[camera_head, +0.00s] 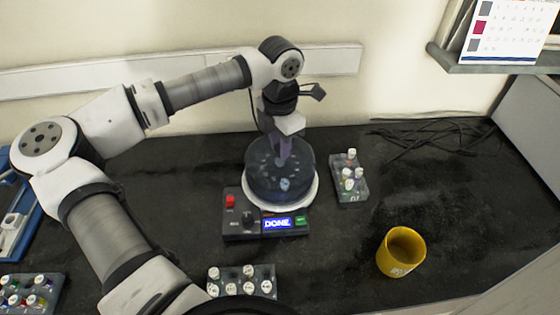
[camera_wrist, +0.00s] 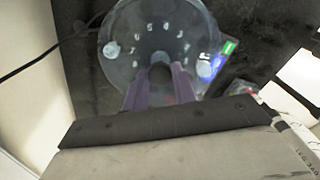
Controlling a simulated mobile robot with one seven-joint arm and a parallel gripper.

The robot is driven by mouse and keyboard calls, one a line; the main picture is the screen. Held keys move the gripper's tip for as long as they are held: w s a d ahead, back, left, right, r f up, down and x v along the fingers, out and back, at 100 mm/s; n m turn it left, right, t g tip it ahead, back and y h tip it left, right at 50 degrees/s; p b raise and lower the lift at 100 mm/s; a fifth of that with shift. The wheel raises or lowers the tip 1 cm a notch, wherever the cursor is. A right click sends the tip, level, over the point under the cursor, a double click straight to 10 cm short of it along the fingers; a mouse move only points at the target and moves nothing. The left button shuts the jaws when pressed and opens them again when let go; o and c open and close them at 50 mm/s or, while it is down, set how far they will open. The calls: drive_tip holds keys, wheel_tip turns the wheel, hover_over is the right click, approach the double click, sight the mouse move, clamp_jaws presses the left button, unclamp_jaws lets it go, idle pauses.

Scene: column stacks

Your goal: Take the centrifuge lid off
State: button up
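The centrifuge (camera_head: 281,196) stands on the dark bench, with a white rim and a front panel whose display reads DONE. Its see-through dark lid (camera_head: 262,172) sits on top, and numbers show through it. The lid also shows in the wrist view (camera_wrist: 125,40). My gripper (camera_head: 282,158) points down onto the middle of the lid from above. In the wrist view, its two purple fingers (camera_wrist: 160,78) lie on either side of the dark knob (camera_wrist: 159,72) at the lid's centre. I cannot tell whether they press on it.
A tube rack (camera_head: 350,190) with white-capped tubes stands close right of the centrifuge. Another rack (camera_head: 240,284) stands in front, and one (camera_head: 30,294) at the front left. A yellow mug (camera_head: 401,252) is at the right. Cables (camera_head: 440,135) lie at the back right. Bench between mug and cables is clear.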

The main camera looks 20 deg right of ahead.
clamp_jaws()
drive_tip(key=shift+r, duration=0.1)
